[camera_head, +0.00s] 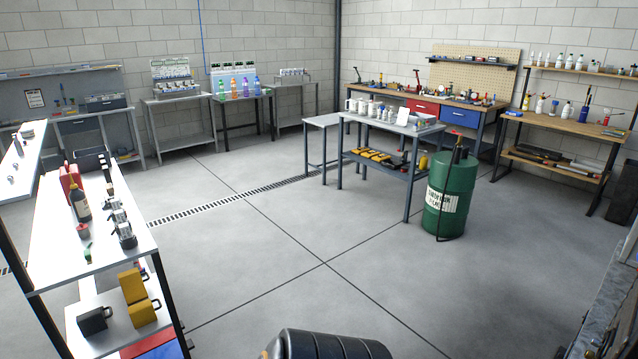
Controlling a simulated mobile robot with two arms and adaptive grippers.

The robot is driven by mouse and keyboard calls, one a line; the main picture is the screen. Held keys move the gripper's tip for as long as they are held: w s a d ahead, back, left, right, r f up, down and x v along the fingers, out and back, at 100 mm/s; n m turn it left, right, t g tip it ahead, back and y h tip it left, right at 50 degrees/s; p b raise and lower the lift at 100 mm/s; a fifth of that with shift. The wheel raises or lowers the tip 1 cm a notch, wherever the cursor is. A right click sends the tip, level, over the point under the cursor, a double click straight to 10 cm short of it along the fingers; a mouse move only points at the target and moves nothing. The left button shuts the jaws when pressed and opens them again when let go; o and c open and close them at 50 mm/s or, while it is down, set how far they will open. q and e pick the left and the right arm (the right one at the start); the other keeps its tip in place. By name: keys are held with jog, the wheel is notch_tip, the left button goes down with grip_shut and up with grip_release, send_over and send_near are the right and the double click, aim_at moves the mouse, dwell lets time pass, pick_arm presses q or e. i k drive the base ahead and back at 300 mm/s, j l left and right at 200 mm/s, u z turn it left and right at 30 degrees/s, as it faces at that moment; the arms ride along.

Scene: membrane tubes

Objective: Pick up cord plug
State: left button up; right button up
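I cannot make out a cord plug anywhere in this head view; at this distance small items on the benches are too small to tell apart. Neither of my grippers shows in the view, and no arm comes in from the left or the right.
A white-topped shelf unit (118,247) with bottles and yellow and black items stands at the near left. A grey table (414,131) and a green drum (449,195) stand right of centre. Benches line the walls. A dark ribbed object (325,345) shows at bottom centre. The mid floor is clear.

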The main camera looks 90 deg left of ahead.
aim_at(114, 202)
jog(key=u, duration=4)
jog(key=z, duration=5.35)
jog(key=j+z, duration=0.1)
jog(key=z, duration=0.3)
jog(key=k+z, duration=0.15)
jog(key=z, duration=0.7)
jog(key=k+z, duration=0.15)
jog(key=z, duration=0.3)
jog(key=k+z, duration=0.1)
jog(key=z, duration=0.75)
jog(key=k+l, duration=0.05)
